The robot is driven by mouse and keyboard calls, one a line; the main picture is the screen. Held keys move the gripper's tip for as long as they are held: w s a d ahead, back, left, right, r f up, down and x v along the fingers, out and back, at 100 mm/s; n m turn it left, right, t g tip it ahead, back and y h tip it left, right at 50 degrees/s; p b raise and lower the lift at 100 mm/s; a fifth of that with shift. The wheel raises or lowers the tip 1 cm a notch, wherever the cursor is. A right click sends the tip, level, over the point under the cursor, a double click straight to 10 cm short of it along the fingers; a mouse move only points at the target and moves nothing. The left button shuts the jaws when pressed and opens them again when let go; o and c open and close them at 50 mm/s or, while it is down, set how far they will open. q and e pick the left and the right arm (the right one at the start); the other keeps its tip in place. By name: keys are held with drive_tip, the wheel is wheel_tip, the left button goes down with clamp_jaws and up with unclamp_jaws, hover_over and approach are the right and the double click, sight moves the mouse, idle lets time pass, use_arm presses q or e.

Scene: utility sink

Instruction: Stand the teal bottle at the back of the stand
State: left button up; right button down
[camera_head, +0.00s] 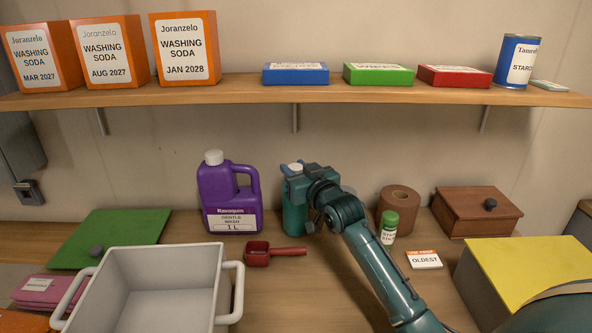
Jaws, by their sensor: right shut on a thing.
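The teal bottle (294,217) has a pale cap and stands upright on the wooden counter (285,283) near the wall, just right of the purple jug. My right gripper (303,192) is shut on the teal bottle from the front right. My gripper and wrist hide much of the bottle's right side, and the fingertips are hard to see. Whether the bottle's base touches the counter is hard to tell. My left gripper is not in view. No separate stand can be told apart from the counter and the shelf.
A purple jug (228,192), red scoop (257,254), brown roll (399,203), green-capped bottle (390,228) and "OLDEST" card (424,259) surround my arm. A grey tub (233,282) stands front left, a wooden box (475,211) right. The shelf (230,93) overhangs, bearing several boxes and a tin.

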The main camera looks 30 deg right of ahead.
drive_tip(key=c, duration=1.5)
unclamp_jaws()
drive_tip(key=shift+f, duration=0.1)
drive_tip(key=o, duration=0.5)
drive_tip(key=shift+c, duration=0.2)
drive_tip(key=shift+s, duration=0.15)
drive_tip(key=s, duration=1.1)
drive_tip(key=shift+s+r+b, duration=0.25)
drive_tip(key=shift+s+b, duration=0.1)
drive_tip(key=shift+b, duration=0.05)
